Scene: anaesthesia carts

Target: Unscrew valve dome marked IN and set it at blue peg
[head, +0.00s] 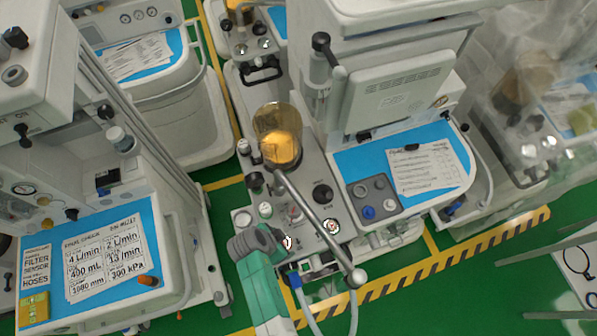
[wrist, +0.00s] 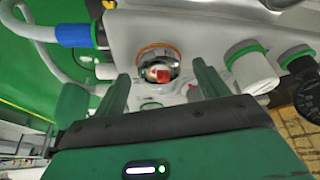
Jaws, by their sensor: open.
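A clear valve dome (wrist: 158,66) with an orange ring and a red part inside lies ahead of my open gripper (wrist: 162,80) in the wrist view, between the lines of the two fingers. No gap or contact can be judged. No IN mark is readable. In the head view my gripper (head: 268,240) is beside a small shiny dome (head: 288,242) on the middle cart. Another dome (head: 331,227) with a reddish mark sits to its right. A blue peg (head: 368,212) stands at the front of a dark grey tray (head: 353,187) on the blue mat.
An amber canister (head: 278,135) stands behind the domes. A long metal rod with a ball end (head: 357,277) slants across the cart, close to my gripper. White green-ringed caps (wrist: 252,66) and a blue hose connector (wrist: 75,35) flank the dome. A monitor (head: 400,90) rises behind the tray.

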